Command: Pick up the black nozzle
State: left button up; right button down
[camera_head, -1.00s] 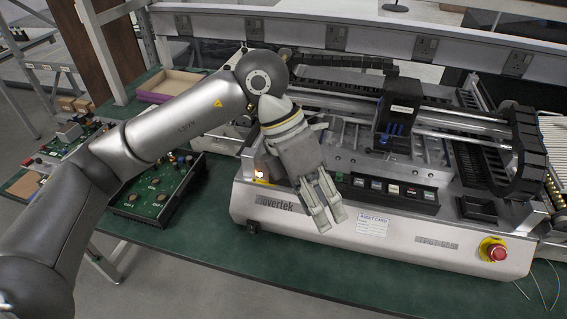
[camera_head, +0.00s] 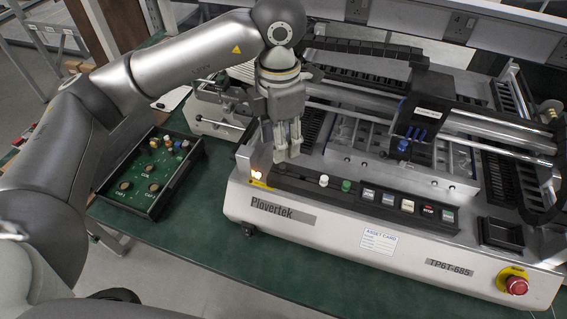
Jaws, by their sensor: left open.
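My left gripper (camera_head: 287,154) is open and points straight down at the left front of the grey Plovertek machine (camera_head: 335,225). Its fingertips are just above or at the left end of a black holder strip (camera_head: 300,184). A white nozzle-like piece (camera_head: 323,181) and a green one (camera_head: 346,186) stand upright in that strip, right of the fingers. I cannot make out the black nozzle; a dark piece at the fingertips would blend with the black strip or be hidden by the fingers. My right gripper is not in view.
A black tray with a green board (camera_head: 140,188) lies left of the machine. A black carriage with blue nozzles (camera_head: 425,110) sits on the rails. Several buttons (camera_head: 407,206) line the front, with a red emergency stop (camera_head: 516,285) at the right corner. Green table (camera_head: 205,245) is bare in front.

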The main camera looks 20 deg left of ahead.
aim_at(282, 166)
pick_arm(q)
jog(key=shift+f, duration=0.8)
jog(key=shift+d+f+p, duration=0.1)
jog(key=shift+f+p, duration=0.2)
jog(key=shift+f, duration=0.05)
jog(key=f, duration=0.1)
jog(key=f+p, duration=0.1)
jog(key=f, duration=0.1)
jog(key=shift+s+d+f, duration=0.2)
jog(key=shift+s+f, duration=0.05)
jog(key=shift+f, duration=0.55)
jog(key=shift+w, duration=0.1)
jog(key=shift+c, duration=1)
jog(key=c, duration=0.7)
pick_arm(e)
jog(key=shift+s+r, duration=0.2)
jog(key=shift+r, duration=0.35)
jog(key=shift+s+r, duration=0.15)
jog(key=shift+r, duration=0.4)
